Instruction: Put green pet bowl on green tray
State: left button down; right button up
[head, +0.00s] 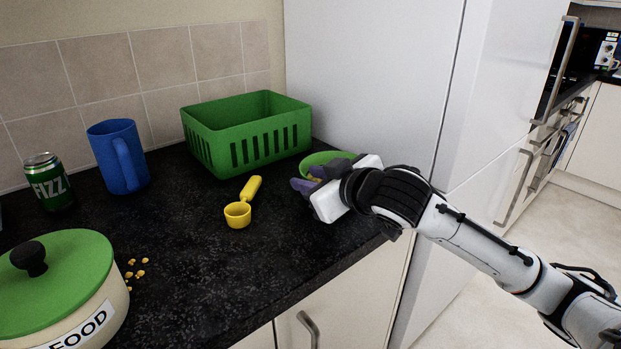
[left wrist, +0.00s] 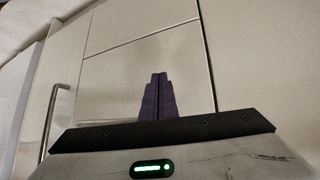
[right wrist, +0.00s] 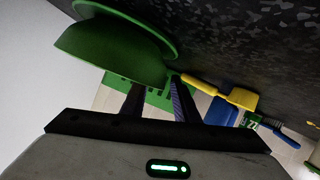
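The green pet bowl (head: 318,159) sits on the dark worktop near the fridge side, partly hidden by my right gripper (head: 316,178). In the right wrist view the bowl (right wrist: 105,45) lies close to the fingertips, overlapping the left finger; I cannot tell if they touch. My right gripper (right wrist: 156,88) is open, with a gap between its fingers. The green tray (head: 250,145), a slotted basket, stands left of the bowl against the wall and looks empty inside where visible. My left gripper (left wrist: 157,82) is shut and empty, facing cupboard doors; it is out of the head view.
A yellow scoop (head: 240,212) lies in front of the tray. A blue jug (head: 116,160), a green can (head: 48,182) and a food pot with green lid (head: 62,285) stand to the left. The fridge (head: 375,80) rises behind the bowl.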

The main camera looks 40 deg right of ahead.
jog(key=shift+r, duration=0.1)
